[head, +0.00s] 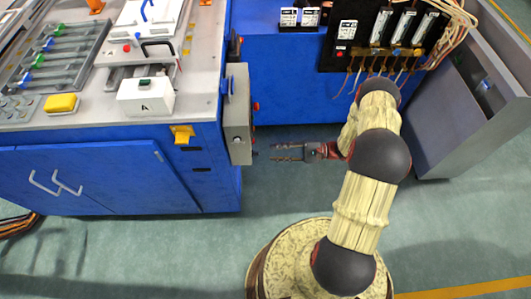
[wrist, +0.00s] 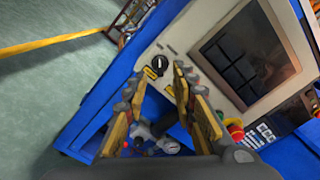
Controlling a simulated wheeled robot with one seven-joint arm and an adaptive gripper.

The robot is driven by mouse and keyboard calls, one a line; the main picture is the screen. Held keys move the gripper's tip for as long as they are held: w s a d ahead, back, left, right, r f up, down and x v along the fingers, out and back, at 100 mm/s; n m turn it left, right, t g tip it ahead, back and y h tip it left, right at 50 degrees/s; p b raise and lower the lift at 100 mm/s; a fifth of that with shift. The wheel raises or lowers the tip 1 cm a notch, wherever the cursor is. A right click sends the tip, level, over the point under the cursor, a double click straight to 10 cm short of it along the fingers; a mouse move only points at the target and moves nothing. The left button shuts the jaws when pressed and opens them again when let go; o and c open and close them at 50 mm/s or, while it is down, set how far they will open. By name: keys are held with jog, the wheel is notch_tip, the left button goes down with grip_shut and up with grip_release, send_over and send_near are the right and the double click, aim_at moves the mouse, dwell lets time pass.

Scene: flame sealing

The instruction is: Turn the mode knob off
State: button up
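The mode knob (wrist: 160,65) is a round black dial with a white mark, on the pale control panel (wrist: 184,39) in the wrist view. It is seen just beyond and between my fingertips. My gripper (wrist: 157,77) is open, with a gap between its two fingers and nothing held. In the head view my gripper (head: 273,152) points left at the panel's side, a short distance away. The panel (head: 237,120) is nearly edge-on there, so the knob's face is hidden. I see no contact between fingers and knob.
A dark screen (wrist: 248,52) fills much of the panel. A red emergency button (wrist: 235,130) and a keypad (wrist: 262,132) sit near its lower edge. A blue cabinet (head: 100,178) stands left of my arm. A grey open door (head: 450,120) stands to the right. Floor is clear below my gripper.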

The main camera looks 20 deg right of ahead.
jog(key=shift+v, duration=2.8)
jog(key=s+a+f+m+g+h, duration=0.1)
jog(key=s+a+f+g+h, duration=0.2)
jog(key=s, duration=0.4)
jog(key=s+d+r+n+g+h, duration=0.1)
jog(key=s+r+n+g+h, duration=0.1)
jog(key=s+r+g, duration=0.25)
jog(key=s+a+r+n+t+h+p, duration=0.15)
jog(key=r+n+h, duration=0.35)
jog(key=r, duration=1.1)
jog(key=s+a+r+n+t+h+p, duration=0.1)
jog(key=s+r+n+t+h, duration=0.15)
jog(key=r+h, duration=0.9)
jog(key=s+a+r+n+t+y, duration=0.1)
jog(key=a+r+n+y, duration=0.1)
jog(key=r, duration=0.6)
jog(key=s+a+r+n+t+y, duration=0.1)
jog(key=a+r, duration=0.3)
jog(key=r, duration=0.4)
jog(key=shift+s+a+n+t+y, duration=0.25)
jog(key=shift+n+t+y, duration=0.2)
jog(key=shift+t+y, duration=0.25)
